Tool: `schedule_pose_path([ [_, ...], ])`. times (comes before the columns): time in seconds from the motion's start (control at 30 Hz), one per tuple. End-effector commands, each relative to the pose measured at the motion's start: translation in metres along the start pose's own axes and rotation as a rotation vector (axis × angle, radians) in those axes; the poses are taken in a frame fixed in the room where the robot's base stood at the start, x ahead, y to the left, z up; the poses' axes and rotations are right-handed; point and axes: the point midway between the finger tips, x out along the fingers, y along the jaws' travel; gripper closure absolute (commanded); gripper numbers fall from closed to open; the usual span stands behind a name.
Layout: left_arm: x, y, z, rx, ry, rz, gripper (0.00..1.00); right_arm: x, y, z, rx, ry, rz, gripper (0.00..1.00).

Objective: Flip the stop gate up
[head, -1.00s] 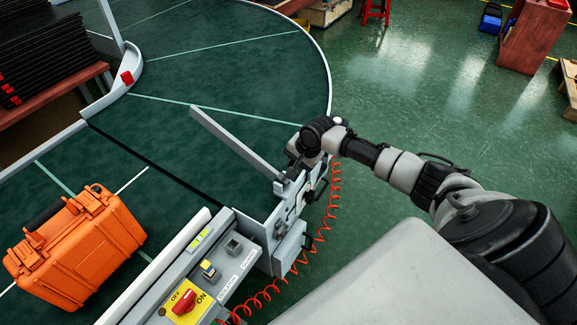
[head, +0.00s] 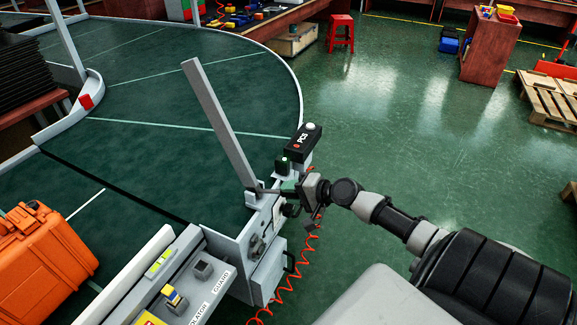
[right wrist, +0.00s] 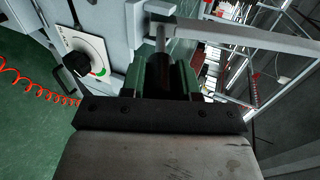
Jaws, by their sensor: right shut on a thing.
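The stop gate (head: 220,125) is a long grey bar hinged on the conveyor's near side. It stands steeply tilted above the dark green belt, its free end up and to the left. My right gripper (head: 284,189) is at the hinge end, shut on the gate's thin lever (head: 266,190). In the right wrist view, the green fingers (right wrist: 162,68) close around this metal rod (right wrist: 161,38). The grey bar (right wrist: 250,36) runs off to the right there. The fingers hide the rod's end. My left gripper is not in view.
An orange case (head: 45,255) lies on the belt at left. A black box marked PCS (head: 302,140) stands behind my gripper. A control panel (head: 185,285) is in front. A red coiled hose (head: 290,280) hangs beside the conveyor. The floor at right is open.

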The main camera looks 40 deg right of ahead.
Motion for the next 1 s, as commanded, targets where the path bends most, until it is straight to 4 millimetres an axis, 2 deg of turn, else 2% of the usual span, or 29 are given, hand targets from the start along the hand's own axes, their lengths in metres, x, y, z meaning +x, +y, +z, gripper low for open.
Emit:
schedule_pose_path([
  [0.03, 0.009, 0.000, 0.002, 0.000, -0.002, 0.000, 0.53, 0.002, 0.020, 0.002, 0.002, -0.007, 0.027, 1.00],
  [0.2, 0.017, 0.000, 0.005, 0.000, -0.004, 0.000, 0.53, 0.003, 0.029, 0.004, 0.004, -0.010, 0.034, 1.00],
  [0.83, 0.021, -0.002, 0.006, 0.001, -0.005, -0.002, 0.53, 0.004, 0.034, 0.005, 0.005, -0.015, 0.039, 1.00],
  [0.87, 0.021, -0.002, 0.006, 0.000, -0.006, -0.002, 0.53, 0.004, 0.034, 0.005, 0.005, -0.015, 0.039, 0.58],
  [0.93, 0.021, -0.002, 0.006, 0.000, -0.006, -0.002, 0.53, 0.004, 0.034, 0.005, 0.005, -0.015, 0.038, 0.47],
  [1.0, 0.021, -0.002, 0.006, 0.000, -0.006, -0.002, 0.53, 0.004, 0.033, 0.005, 0.005, -0.014, 0.036, 0.44],
])
